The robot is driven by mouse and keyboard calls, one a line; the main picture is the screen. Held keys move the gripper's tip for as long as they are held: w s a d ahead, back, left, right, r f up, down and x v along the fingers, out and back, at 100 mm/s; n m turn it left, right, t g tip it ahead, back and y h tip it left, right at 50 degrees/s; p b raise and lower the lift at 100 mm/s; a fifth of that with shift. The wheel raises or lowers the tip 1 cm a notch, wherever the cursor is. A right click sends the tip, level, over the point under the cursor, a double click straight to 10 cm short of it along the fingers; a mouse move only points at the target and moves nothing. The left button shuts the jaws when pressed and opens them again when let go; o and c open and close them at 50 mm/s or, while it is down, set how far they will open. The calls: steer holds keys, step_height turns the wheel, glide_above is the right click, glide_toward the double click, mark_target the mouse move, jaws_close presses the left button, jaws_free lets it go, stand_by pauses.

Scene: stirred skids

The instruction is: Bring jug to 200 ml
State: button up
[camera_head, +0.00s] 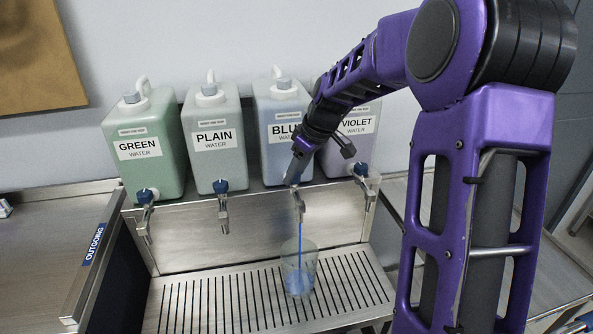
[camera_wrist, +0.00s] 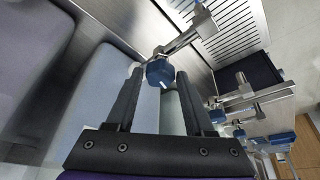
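A clear jug (camera_head: 298,268) stands upright on the slatted drip tray (camera_head: 180,305) under the BLUE tap (camera_head: 298,207). A thin blue stream (camera_head: 299,238) runs from the tap into the jug, and blue liquid shows low inside it. I cannot read any marks on the jug. My gripper (camera_head: 293,172) is at the BLUE container's tap, hiding its knob in the head view. In the wrist view, my gripper's two fingers (camera_wrist: 159,82) stand apart on either side of the blue tap knob (camera_wrist: 160,70), with small gaps visible. The jug cannot be made out there.
The GREEN (camera_head: 150,125), PLAIN (camera_head: 212,115), BLUE (camera_head: 281,105) and VIOLET (camera_head: 360,150) water containers stand in a row on a steel ledge, each with a tap. A steel counter marked OUTGOING (camera_head: 95,244) lies at the left. The tray left of the jug is clear.

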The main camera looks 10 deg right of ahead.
steer(key=shift+o, duration=1.1)
steer(key=shift+r, duration=0.1)
steer(key=p+v, duration=0.1)
steer(key=v, duration=1.6)
steer(key=shift+s+d, duration=0.1)
steer(key=shift+s, duration=0.05)
steer(key=w+a+r+n+g+h, duration=0.1)
steer(key=w+a+n+g+h, duration=0.2)
steer(key=w+a, duration=0.25)
steer(key=f+b, duration=0.1)
steer(key=f, duration=0.7)
steer(key=f+b, duration=0.1)
steer(key=f, duration=0.8)
steer(key=shift+d, duration=0.25)
